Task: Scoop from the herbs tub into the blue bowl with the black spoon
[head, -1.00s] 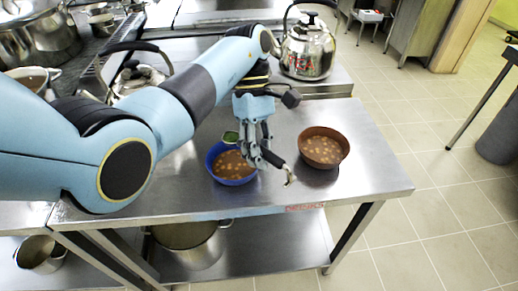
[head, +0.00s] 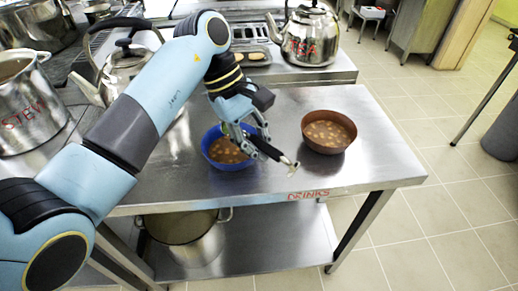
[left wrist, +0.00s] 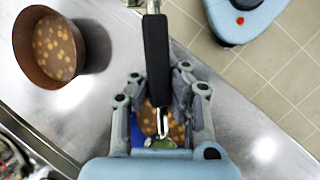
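My left gripper (head: 254,142) is shut on the black spoon (head: 280,155), whose handle points down and right in the head view. In the left wrist view the spoon's black handle (left wrist: 156,55) runs between the fingers, with its metal neck below and green matter near its head. The blue bowl (head: 212,157) stands on the steel table under the gripper and holds brown soup with pale lumps. Its blue edge also shows behind the fingers in the left wrist view (left wrist: 137,132). I cannot make out a herbs tub. My right gripper is out of view.
A brown bowl (head: 330,144) of similar soup stands to the right of the blue bowl. Kettles (head: 308,38) and a pot marked STEW (head: 28,105) stand behind and left. The table's front edge is close, and its right end is clear.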

